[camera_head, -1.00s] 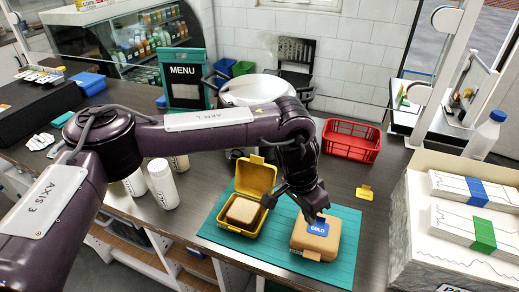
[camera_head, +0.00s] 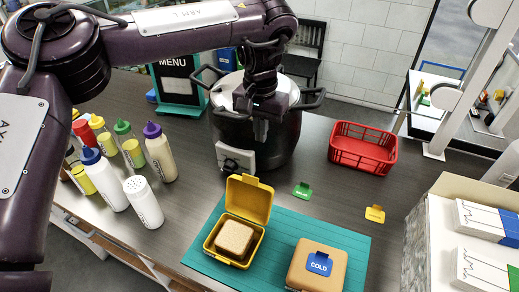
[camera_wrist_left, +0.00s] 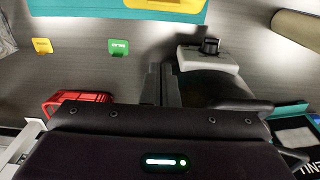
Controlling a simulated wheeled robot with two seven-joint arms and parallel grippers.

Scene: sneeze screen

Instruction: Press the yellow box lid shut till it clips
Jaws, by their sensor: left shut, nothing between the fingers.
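The yellow box (camera_head: 211,247) sits on the left part of the teal mat (camera_head: 285,228). Its lid (camera_head: 250,198) stands up, open, at the back. A slice-shaped piece of bread (camera_head: 235,237) lies inside. My left gripper (camera_head: 261,131) is behind the box, in front of the black pot, pointing down. It is shut and empty, apart from the lid. In the left wrist view its fingers (camera_wrist_left: 162,84) show together, with the mat (camera_wrist_left: 80,8) at the top edge. My right gripper is not in view.
A tan box (camera_head: 331,262) with a blue COLD tag (camera_head: 318,264) stands right of the yellow box. A black pot (camera_head: 285,150) stands behind. Several bottles (camera_head: 160,155) stand left. A green tag (camera_head: 302,190), yellow tag (camera_head: 375,214) and red basket (camera_head: 362,149) lie to the right.

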